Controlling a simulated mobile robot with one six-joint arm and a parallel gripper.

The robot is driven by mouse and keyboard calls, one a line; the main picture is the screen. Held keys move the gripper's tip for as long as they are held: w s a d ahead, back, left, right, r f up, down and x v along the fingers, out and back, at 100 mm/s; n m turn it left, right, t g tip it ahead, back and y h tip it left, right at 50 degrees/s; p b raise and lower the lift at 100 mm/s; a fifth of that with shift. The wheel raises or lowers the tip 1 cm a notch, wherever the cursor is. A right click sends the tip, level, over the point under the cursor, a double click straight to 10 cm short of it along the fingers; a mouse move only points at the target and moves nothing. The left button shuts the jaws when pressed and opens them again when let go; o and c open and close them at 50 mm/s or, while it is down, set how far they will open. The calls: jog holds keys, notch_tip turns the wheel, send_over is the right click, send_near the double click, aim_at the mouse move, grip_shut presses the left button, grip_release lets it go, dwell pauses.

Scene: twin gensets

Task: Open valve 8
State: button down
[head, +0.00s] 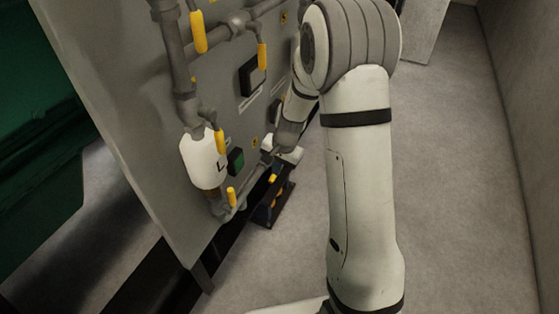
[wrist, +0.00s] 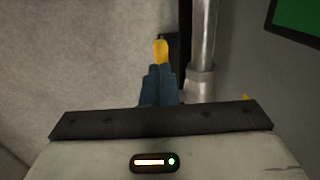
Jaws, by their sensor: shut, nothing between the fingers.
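Several valves with yellow handles sit on pipes on the grey panel; I can read no number 8 on any of them. In the wrist view one yellow handle (wrist: 160,48) lies just beyond the fingertips of my gripper (wrist: 160,70), beside a grey vertical pipe (wrist: 203,50). The blue fingers are together with nothing between them. I cannot tell whether they touch the handle. In the head view my gripper's pale body is low at the panel's right edge, with a yellow handle (head: 272,178) close below it. The fingertips are hard to make out there.
The panel (head: 120,90) carries other yellow handles (head: 198,32), (head: 262,56), (head: 220,142), (head: 231,196), a white canister (head: 203,160) and a green button (head: 236,160). Grey floor (head: 460,190) is open to the right, bounded by a wall (head: 525,90). Green machinery (head: 35,130) stands left.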

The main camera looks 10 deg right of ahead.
jog(key=shift+f, duration=0.3)
jog(key=shift+a+f+b, duration=0.2)
jog(key=shift+f+b, duration=0.2)
jog(key=shift+f, duration=0.2)
jog(key=shift+r, duration=0.15)
